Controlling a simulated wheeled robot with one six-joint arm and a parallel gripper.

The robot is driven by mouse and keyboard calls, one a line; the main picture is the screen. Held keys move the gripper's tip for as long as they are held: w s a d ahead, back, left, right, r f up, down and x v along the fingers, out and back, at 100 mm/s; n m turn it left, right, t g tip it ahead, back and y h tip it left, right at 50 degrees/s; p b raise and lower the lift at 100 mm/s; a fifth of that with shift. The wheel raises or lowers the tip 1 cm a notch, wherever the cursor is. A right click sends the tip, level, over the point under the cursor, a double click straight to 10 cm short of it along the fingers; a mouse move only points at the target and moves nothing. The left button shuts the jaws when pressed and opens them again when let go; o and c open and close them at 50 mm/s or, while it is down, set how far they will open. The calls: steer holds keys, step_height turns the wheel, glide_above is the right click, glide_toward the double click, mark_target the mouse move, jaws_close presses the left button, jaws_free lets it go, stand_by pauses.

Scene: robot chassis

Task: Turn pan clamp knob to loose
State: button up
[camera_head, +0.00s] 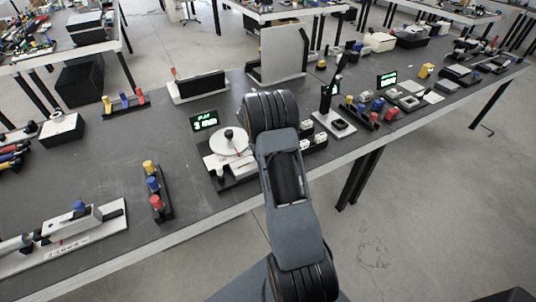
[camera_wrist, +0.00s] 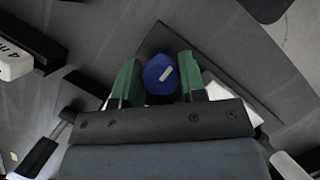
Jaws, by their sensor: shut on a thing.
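A blue knob (camera_wrist: 156,80) with a short white mark on its top shows in the wrist view. The mark slants up to the right. I take it as the pan clamp knob. My gripper (camera_wrist: 159,70) has its two green fingers on either side of the knob, shut on it. In the head view my arm hides the gripper and the knob. A scale with a round white pan (camera_head: 232,140) and a dark post on it stands just left of my arm, by a lit green display (camera_head: 205,121).
The long dark table (camera_head: 110,170) holds the scale. Red, blue and yellow knobs stand on a strip (camera_head: 154,184) to the left. A stand with a black upright (camera_head: 327,99) and small white-topped blocks (camera_head: 318,138) lie right of my arm.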

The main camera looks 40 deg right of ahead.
stand_by(0.5)
steer(key=o, duration=0.9)
steer(key=v, duration=1.3)
steer(key=shift+a+r, duration=0.1)
steer(key=shift+r, duration=0.3)
steer(key=shift+w, duration=0.1)
